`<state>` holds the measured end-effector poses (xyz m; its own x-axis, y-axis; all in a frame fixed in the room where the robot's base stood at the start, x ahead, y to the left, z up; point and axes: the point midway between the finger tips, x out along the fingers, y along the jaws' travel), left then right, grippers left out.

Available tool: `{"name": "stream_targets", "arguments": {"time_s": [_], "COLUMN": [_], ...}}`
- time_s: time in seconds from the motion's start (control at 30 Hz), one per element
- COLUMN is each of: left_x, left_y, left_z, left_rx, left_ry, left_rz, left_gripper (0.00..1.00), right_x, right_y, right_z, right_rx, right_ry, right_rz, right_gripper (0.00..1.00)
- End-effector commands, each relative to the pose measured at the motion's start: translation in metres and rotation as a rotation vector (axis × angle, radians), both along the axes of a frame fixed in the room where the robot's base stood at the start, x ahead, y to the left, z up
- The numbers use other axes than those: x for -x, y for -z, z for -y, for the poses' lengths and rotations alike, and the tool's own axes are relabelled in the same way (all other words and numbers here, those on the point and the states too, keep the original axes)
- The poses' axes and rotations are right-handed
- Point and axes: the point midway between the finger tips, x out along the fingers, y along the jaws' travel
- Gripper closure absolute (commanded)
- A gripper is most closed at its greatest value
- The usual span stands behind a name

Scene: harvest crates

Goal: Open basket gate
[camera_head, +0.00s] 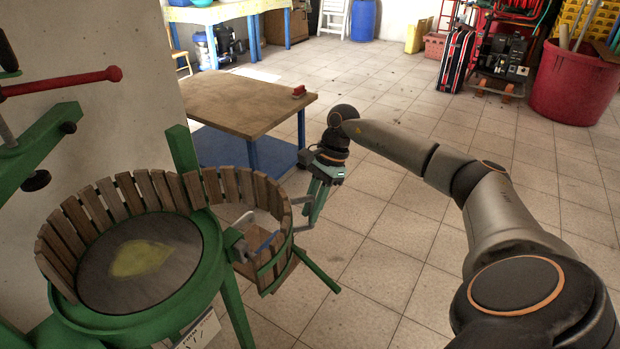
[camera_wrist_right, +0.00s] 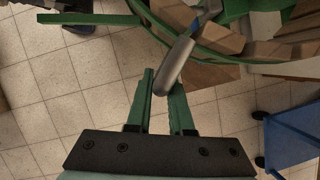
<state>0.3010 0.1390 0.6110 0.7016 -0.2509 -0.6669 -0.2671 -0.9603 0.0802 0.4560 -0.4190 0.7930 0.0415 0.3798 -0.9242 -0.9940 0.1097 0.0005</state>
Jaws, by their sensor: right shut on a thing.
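The press basket is a ring of upright wooden slats (camera_head: 130,190) on a green round base (camera_head: 205,270). Its gate (camera_head: 270,200), a curved slatted section with green bands, stands swung out to the right of the base, and the basket's front side is open. My right gripper (camera_head: 303,222) is at the gate's outer right side. In the wrist view, a grey metal handle (camera_wrist_right: 178,62) on the gate's band has its end between the fingertips of my right gripper (camera_wrist_right: 163,84), which is shut on it. The exact contact is partly hidden in the head view. My left gripper is out of view.
A wooden-topped table (camera_head: 235,100) with a blue lower shelf stands behind the basket. A red-handled bar (camera_head: 65,82) and green press parts are at the left by the wall. A red tub (camera_head: 575,85) is far right. The tiled floor right of the basket is clear.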

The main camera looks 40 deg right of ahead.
Motion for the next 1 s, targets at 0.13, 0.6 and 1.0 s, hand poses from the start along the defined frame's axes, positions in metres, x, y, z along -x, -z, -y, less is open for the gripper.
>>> {"name": "stream_targets", "arguments": {"time_s": [0.13, 0.6, 1.0], "left_x": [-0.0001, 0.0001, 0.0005], "left_y": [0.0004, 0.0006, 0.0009], "left_z": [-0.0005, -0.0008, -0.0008], "left_rx": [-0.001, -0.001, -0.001], "left_ry": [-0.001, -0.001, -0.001], "left_rz": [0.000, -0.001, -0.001], "left_gripper": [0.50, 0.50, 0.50], "right_x": [-0.0011, -0.0019, -0.0013], "right_y": [0.0002, 0.0001, 0.0000], "right_z": [-0.0001, -0.0008, -0.0003], "right_rx": [-0.001, -0.003, -0.002], "right_ry": [0.003, 0.002, 0.002], "right_rz": [0.002, 0.004, 0.003], "right_gripper": [1.00, 1.00, 0.50]}}
